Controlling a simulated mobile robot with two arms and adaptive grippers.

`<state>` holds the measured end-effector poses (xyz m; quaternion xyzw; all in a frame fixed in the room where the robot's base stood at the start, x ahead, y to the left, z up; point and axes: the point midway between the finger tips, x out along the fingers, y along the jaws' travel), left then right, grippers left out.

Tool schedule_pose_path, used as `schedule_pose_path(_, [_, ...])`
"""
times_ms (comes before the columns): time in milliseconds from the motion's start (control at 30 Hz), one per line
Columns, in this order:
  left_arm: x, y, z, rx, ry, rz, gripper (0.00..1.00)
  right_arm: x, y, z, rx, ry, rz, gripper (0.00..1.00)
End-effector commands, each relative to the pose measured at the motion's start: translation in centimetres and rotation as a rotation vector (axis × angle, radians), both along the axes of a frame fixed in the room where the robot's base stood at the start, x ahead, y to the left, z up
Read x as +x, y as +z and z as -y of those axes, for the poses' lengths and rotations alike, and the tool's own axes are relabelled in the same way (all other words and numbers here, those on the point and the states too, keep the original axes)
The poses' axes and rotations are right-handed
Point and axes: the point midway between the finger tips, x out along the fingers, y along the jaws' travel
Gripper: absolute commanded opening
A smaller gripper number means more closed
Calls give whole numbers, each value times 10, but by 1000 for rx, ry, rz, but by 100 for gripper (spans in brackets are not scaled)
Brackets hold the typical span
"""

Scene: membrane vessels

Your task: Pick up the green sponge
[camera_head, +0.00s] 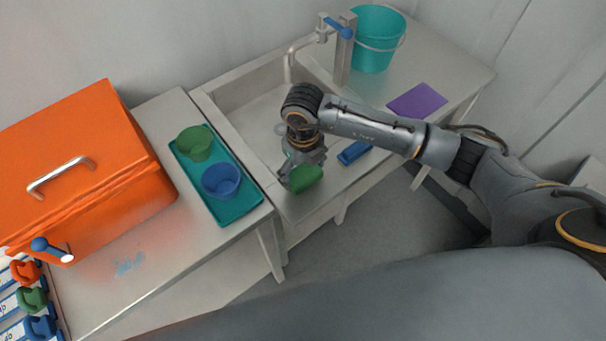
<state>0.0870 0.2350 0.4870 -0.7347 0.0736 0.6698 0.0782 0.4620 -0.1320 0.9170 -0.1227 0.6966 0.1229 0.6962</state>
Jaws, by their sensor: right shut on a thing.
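The green sponge (306,178) is at the front edge of the sink unit, below my right gripper. My right gripper (292,174) points down and is shut on the sponge, with its fingers partly hidden behind the sponge and the wrist. I cannot tell whether the sponge touches the surface under it. My left gripper is not in view.
A blue item (354,152) lies right of the sponge. A teal tray (238,210) with green (195,143) and blue (221,180) cups lies left. The sink (255,110) has a tap (290,65). A teal bucket (375,40), purple cloth (417,101) and orange box (90,170) stand around.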

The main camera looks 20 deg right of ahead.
Motion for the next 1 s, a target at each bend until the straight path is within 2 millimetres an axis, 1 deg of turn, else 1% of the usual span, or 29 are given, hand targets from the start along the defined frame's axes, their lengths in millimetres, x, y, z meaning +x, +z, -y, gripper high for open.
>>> schedule_pose_path(33, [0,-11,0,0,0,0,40,2,5,0,1,1,8,62])
schedule_pose_path(67, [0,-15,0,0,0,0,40,2,10,0,2,2,8,62])
schedule_pose_path(133, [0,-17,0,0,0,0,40,-10,27,-6,3,7,6,62])
schedule_pose_path(333, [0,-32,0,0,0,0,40,-48,75,-20,2,7,9,62])
schedule_pose_path(400, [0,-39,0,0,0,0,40,-67,80,-28,3,9,4,62])
schedule_pose_path(500, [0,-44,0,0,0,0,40,-89,92,-36,2,8,6,62])
schedule_pose_path(633, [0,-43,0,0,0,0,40,-110,105,-43,-1,5,6,62])
schedule_pose_path(800, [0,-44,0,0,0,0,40,-126,112,-50,0,2,3,62])
schedule_pose_path(1000, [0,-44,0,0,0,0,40,-131,114,-51,-1,-1,0,62])
